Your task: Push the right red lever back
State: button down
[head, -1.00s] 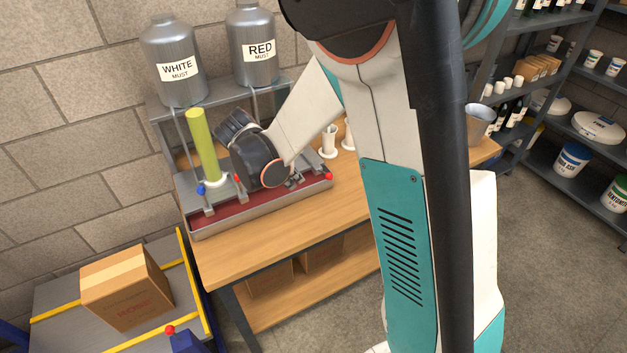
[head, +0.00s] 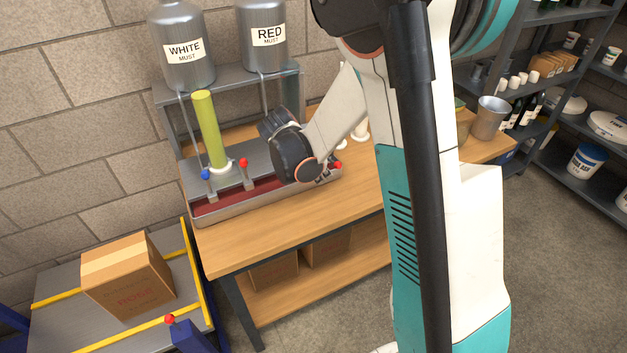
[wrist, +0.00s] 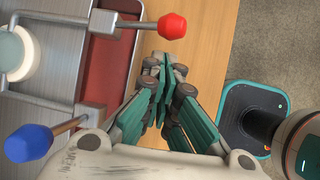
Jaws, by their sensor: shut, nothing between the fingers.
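The right red lever has a round red knob (head: 338,165) at the right end of the metal filling station (head: 212,217). In the wrist view its knob (wrist: 172,26) stands out on a short rod over the bench's front side. My gripper (wrist: 163,62) is shut and empty, its fingertips close beside that knob with a small gap visible. In the head view my wrist hides most of the fingers. A blue knob (wrist: 28,142) on another rod lies to the lower left in the wrist view. The left red lever (head: 244,163) and a blue lever (head: 206,175) stand at the station's left.
A yellow-green cylinder (head: 207,130) stands upright at the station's left. WHITE (head: 181,60) and RED (head: 262,40) must tanks stand behind. White pieces (head: 360,132) and a metal bucket (head: 490,117) are on the bench to the right. The bench front (head: 290,233) is clear.

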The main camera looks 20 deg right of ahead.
jog(key=shift+d+r, duration=0.45)
jog(key=shift+w+r+g+p, duration=0.3)
jog(key=shift+r+g, duration=0.2)
jog(key=shift+g, duration=0.1)
dwell(0.4)
jog(key=shift+r, duration=0.25)
jog(key=shift+w+a+r+p, duration=0.1)
jog(key=shift+w+r+p, duration=1.15)
jog(key=shift+w+r, duration=0.45)
jog(key=shift+w+f, duration=0.15)
dwell(0.7)
jog(key=shift+r+p, duration=0.5)
jog(key=shift+r, duration=0.35)
